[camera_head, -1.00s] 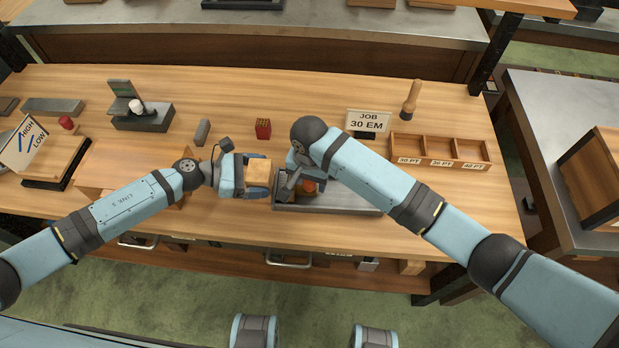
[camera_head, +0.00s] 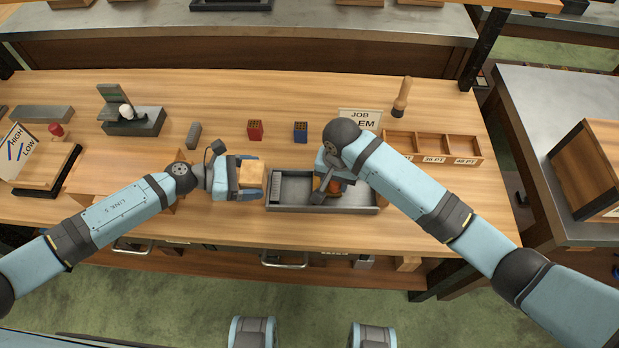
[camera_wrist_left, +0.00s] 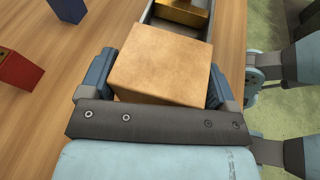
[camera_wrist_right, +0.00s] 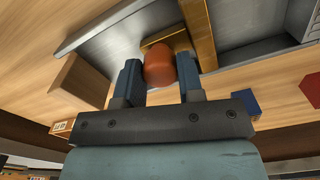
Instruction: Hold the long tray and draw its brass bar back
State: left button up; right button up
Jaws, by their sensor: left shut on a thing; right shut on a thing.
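The long grey metal tray (camera_head: 350,209) lies on the bench. My left gripper (camera_head: 252,178) is shut on a pale wooden block (camera_wrist_left: 160,65) at the tray's left end; the block sits between both fingers. The brass bar (camera_wrist_right: 200,35) stands in the tray and carries an orange-brown knob (camera_wrist_right: 159,66). My right gripper (camera_wrist_right: 160,82) is shut on this knob, right of the tray's middle. In the head view the right gripper hides most of the bar. A row of thin grey strips (camera_head: 276,187) shows at the tray's left end.
A red block (camera_head: 255,131) and a blue block (camera_head: 301,132) stand behind the tray. The bench front edge runs close before the tray.

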jog(key=d, duration=0.5)
jog(key=shift+d, duration=0.15)
jog(key=o, duration=0.9)
jog(key=shift+c, duration=0.2)
notch_tip(320, 180, up, 12)
